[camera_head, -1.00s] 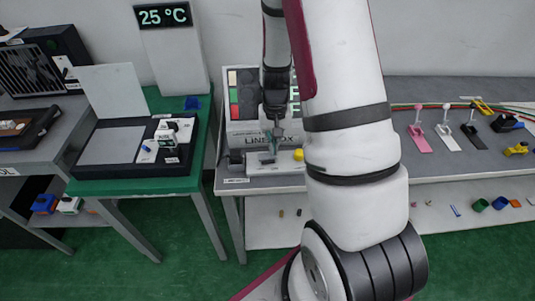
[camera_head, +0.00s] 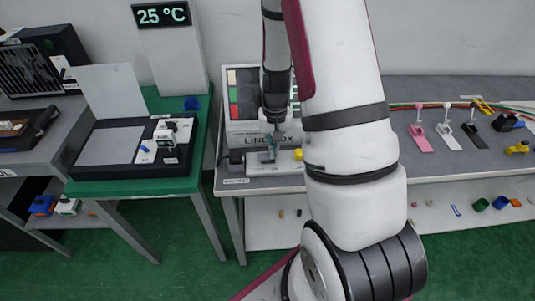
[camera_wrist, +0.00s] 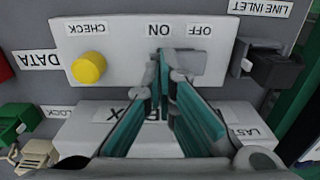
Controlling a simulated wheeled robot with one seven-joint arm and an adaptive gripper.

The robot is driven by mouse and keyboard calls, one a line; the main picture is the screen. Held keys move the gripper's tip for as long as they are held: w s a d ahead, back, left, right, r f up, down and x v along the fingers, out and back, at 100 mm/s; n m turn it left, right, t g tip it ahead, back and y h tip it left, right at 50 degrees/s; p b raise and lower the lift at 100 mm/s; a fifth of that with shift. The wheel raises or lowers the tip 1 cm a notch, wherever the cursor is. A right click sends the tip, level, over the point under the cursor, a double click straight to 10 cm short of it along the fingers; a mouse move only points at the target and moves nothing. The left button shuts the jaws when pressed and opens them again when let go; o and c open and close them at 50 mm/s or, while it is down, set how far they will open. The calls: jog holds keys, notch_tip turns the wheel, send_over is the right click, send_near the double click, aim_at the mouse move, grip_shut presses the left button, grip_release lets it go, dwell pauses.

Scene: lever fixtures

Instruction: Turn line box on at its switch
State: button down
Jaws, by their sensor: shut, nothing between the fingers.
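The line box (camera_head: 237,141) stands on the grey table, partly hidden behind my arm. Its low white switch panel (camera_wrist: 120,40) carries CHECK, ON and OFF labels, upside down in the wrist view. A grey switch piece (camera_wrist: 188,61) sits by the OFF label, partly behind my fingertips. My gripper (camera_wrist: 166,75) is shut and empty, with its teal-padded fingers pointing at the panel between the ON and OFF labels. Its tips are close to the switch; I cannot tell whether they touch it. The gripper (camera_head: 269,158) is also at the panel in the head view.
A yellow knob (camera_wrist: 89,67) is by the CHECK label. A dark plug piece (camera_wrist: 270,68) is at the LINE INLET side. A green table (camera_head: 85,187) with a black open-lidded device stands to the left. Levers and small parts lie on the table to the right.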

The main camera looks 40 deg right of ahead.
jog(key=shift+f, duration=0.35)
jog(key=shift+r+p, duration=1.75)
jog(key=shift+r, duration=1.8)
